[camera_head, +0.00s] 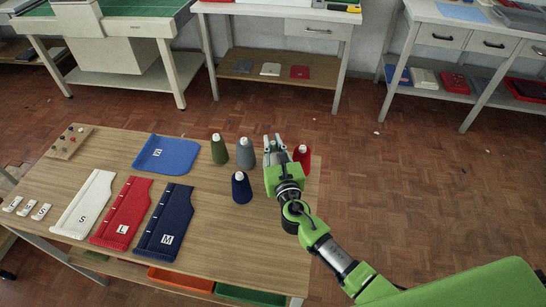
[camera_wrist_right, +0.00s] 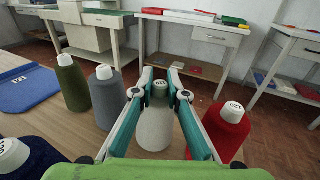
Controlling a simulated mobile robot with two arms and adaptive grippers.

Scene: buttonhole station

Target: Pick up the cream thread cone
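The cream thread cone (camera_wrist_right: 154,130) stands upright in the right wrist view, its greenish-grey cap between the fingers of my right gripper (camera_wrist_right: 160,82). The fingers are apart, one on each side of the cone; I see no clear grip on it. In the head view my right gripper (camera_head: 274,143) reaches over the right end of the wooden table, and its fingers and palm hide most of the cream cone. My left gripper is in neither view.
A red cone (camera_head: 302,156) stands close on the right of the gripper. Grey (camera_head: 245,153), green (camera_head: 219,150) and navy (camera_head: 241,188) cones stand on its left. Folded knit pieces lie further left on the table (camera_head: 205,212). The table's right edge is near.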

